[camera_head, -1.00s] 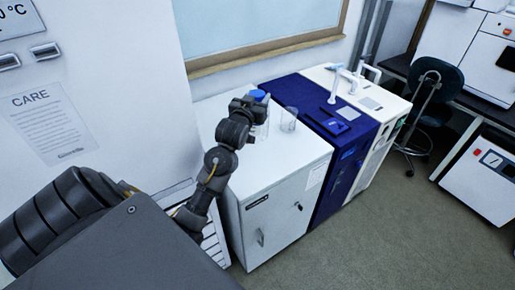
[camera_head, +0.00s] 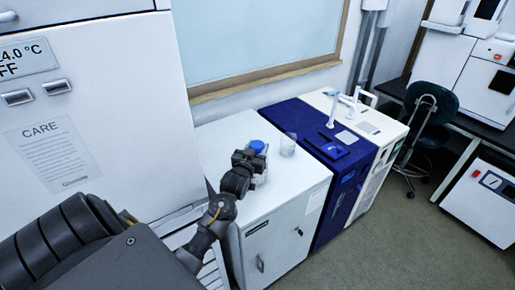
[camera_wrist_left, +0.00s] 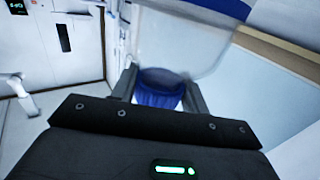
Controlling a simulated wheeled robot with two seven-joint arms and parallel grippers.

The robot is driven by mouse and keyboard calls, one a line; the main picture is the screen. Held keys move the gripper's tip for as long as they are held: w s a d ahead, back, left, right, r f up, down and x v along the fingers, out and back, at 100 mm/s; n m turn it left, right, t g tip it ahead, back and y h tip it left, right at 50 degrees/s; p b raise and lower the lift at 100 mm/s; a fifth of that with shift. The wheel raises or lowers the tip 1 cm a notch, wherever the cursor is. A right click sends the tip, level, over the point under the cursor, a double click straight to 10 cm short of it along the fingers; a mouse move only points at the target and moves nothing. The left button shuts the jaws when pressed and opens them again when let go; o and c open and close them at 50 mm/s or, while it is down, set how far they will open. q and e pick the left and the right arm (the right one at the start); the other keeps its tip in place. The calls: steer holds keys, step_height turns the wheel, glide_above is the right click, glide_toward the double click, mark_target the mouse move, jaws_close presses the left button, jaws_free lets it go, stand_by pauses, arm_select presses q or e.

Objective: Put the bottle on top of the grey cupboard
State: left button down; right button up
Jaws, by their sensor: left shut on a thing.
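The bottle has a blue cap (camera_head: 257,146) and a clear body, seen in the head view over the top of the grey cupboard (camera_head: 295,185), which looks pale grey-white. My left gripper (camera_head: 252,162) is shut on the bottle from the near left side, hiding part of its body. In the left wrist view the blue cap (camera_wrist_left: 158,92) sits between the two fingers. The bottle looks upright. I cannot tell whether its base touches the cupboard top. My right gripper is not in view.
A dark blue unit (camera_head: 305,125) and a white instrument (camera_head: 375,125) adjoin the cupboard on the right. The cupboard top's front part is bare. A window wall stands behind.

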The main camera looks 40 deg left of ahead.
arm_select(q)
steer(key=shift+f, duration=0.2)
steer(key=c, duration=0.7)
jaws_free()
steer(key=shift+f, duration=0.1)
steer(key=shift+c, duration=0.2)
steer(key=shift+d, duration=0.1)
steer(key=b+v, duration=0.3)
steer(key=v, duration=0.9)
